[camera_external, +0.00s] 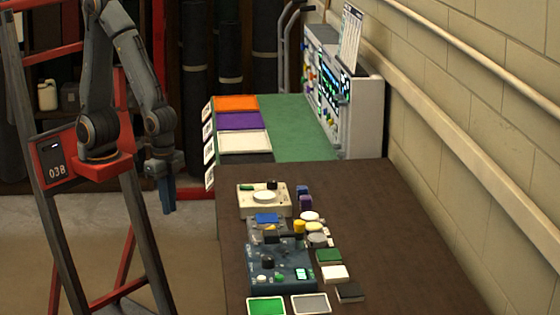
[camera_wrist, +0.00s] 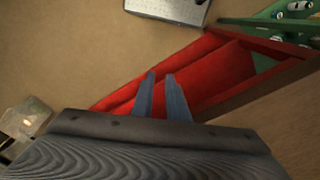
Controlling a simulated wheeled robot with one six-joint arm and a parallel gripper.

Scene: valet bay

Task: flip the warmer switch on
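No label I can read marks the warmer switch. Three control units stand on the brown bench: a cream unit (camera_external: 246,207) with a round white disc and a dark knob, a grey unit with a blue patch (camera_external: 267,218), and a dark blue-grey panel (camera_external: 292,257) with black knobs and a small lit green part. I cannot tell which is the warmer or how its switch is set. My gripper (camera_external: 168,208) hangs pointing down, left of the bench and apart from all units. In the wrist view its blue fingers (camera_wrist: 161,78) are apart with nothing between them.
Small coloured blocks and round pieces lie right of the units. Orange (camera_external: 237,103), purple (camera_external: 240,121) and white (camera_external: 244,141) trays sit farther back beside a green mat (camera_external: 300,130). A rack with lit displays (camera_external: 345,105) stands by the wall. The bench's right side is clear.

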